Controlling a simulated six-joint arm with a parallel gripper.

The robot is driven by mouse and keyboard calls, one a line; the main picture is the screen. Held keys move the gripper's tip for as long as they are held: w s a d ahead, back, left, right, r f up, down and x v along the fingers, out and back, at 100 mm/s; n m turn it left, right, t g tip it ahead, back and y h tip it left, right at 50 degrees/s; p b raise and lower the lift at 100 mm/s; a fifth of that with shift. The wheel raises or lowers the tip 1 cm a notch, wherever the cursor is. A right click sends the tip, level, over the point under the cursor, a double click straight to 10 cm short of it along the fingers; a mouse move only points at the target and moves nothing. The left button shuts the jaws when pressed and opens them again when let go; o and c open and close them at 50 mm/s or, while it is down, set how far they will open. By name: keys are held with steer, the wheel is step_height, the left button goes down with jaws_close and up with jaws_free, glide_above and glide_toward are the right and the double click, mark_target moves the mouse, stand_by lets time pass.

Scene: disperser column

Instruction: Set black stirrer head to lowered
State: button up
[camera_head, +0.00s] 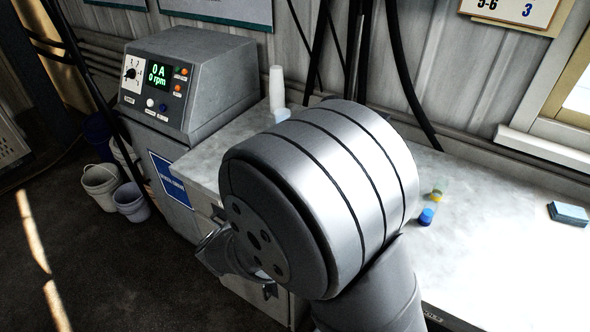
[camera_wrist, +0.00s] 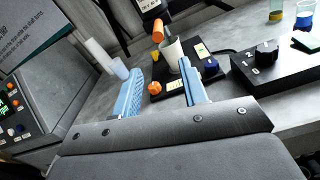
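In the wrist view, a dark part with a pale display (camera_wrist: 149,5), which looks like the black stirrer head, is cut off by the top edge. An orange cylinder (camera_wrist: 158,31) hangs below it, above a white cup (camera_wrist: 172,53). The cup stands by a black base (camera_wrist: 178,88) with an orange knob (camera_wrist: 154,87), a blue knob (camera_wrist: 210,65) and yellow labels. My gripper (camera_wrist: 160,68) has its light blue fingers apart, nothing visibly held, with the base beyond them. I cannot tell the head's height setting. In the head view my arm hides the stirrer and gripper.
A black dial box (camera_wrist: 275,66) stands to the right of the base. The grey control unit (camera_head: 185,80) reads 0 A and 0 rpm. White cups (camera_head: 276,88) stand beside it. Small blue-capped and yellow containers (camera_head: 427,216) and a blue pad (camera_head: 568,213) lie on the right bench.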

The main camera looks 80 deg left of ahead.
steer(key=shift+v, duration=1.15)
steer(key=x, duration=1.7)
steer(key=shift+w+a, duration=0.25)
steer(key=shift+r, duration=0.1)
steer(key=shift+s, duration=0.1)
